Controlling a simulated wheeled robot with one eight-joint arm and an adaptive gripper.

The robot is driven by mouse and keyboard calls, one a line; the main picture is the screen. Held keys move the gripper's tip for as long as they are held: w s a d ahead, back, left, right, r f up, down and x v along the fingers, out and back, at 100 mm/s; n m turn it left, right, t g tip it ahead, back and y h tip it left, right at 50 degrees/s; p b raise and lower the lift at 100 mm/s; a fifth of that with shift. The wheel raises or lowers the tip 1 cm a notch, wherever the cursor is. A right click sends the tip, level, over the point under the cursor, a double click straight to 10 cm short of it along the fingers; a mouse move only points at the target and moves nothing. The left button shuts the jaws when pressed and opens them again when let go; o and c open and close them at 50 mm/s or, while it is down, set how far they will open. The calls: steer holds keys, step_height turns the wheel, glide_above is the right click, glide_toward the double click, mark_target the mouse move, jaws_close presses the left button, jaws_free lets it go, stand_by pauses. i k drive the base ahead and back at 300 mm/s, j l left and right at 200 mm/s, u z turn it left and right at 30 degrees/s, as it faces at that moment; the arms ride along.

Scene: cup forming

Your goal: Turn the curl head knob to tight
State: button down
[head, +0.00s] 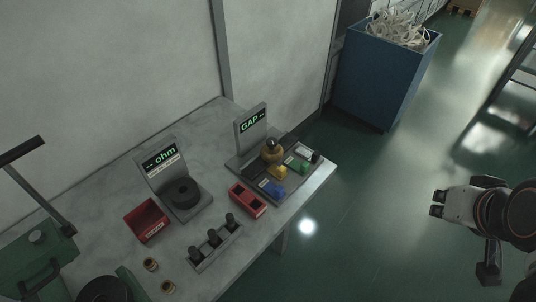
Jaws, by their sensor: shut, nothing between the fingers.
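No knob in the head view carries a readable "curl head" or "tight" label, so I cannot tell for sure which is the curl head knob. A green machine (30,262) at the lower left has a small grey round knob (37,237) on top and a long black-ended lever (25,150). My gripper (437,203) is at the right, over the open floor, well away from the table and the machine. It is shut and empty, its dark tips pointing left.
A blue bin (375,80) stands behind. Green floor is clear between table and gripper.

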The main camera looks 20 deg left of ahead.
mark_target(271, 142)
steer(key=i+j+u, duration=0.1)
steer(key=j+u, duration=0.15)
steer(key=i+j+u, duration=0.35)
steer(key=j+u, duration=0.15)
steer(key=j, duration=0.15)
